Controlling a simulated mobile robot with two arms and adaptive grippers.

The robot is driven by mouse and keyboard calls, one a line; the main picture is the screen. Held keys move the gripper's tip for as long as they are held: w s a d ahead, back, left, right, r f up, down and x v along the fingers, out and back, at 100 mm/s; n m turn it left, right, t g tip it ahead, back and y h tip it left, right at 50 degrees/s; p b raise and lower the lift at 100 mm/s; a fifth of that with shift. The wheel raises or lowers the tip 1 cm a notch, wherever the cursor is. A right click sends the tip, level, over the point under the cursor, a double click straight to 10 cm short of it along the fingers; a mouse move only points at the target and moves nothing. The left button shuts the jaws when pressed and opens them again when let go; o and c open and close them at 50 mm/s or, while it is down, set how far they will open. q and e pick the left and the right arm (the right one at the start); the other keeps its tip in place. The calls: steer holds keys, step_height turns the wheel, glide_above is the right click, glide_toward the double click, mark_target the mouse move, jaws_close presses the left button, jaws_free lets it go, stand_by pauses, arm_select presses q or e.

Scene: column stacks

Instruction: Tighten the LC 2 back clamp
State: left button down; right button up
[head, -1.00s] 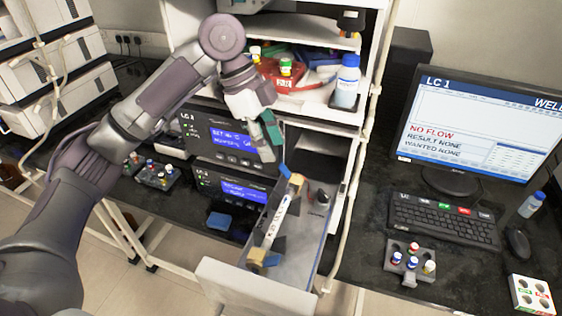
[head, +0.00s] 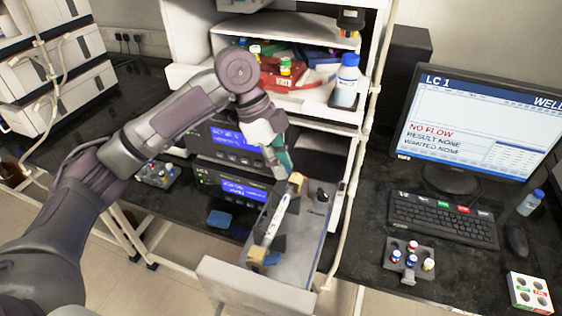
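A pale column (head: 274,222) with dark lettering lies lengthwise in an open grey drawer (head: 224,276). A tan-orange back clamp (head: 296,180) sits at the column's far end, and a front clamp (head: 257,255) with a blue part at its near end. My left gripper (head: 281,168), with teal finger parts, reaches down just behind and left of the back clamp. It hides the blue lever there. I cannot tell whether it touches the clamp or how far its fingers are apart. No LC 2 label is clearly readable. My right gripper is not in view.
Dark modules with lit blue screens (head: 245,190) stand left of the drawer. A shelf above holds a red tray (head: 283,80) and a blue-capped bottle (head: 346,80). At right are a monitor (head: 478,125), a keyboard (head: 441,217) and a vial rack (head: 408,258).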

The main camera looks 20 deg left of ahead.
arm_select(q)
steer(key=shift+a+f+h+p, duration=0.15)
steer(key=shift+a+h+p, duration=0.15)
steer(key=shift+h, duration=0.5)
steer(key=shift+d, duration=0.1)
steer(key=c, duration=1)
jaws_free()
steer(key=shift+c, duration=0.2)
steer(key=v, duration=1.2)
steer(key=shift+f, duration=0.1)
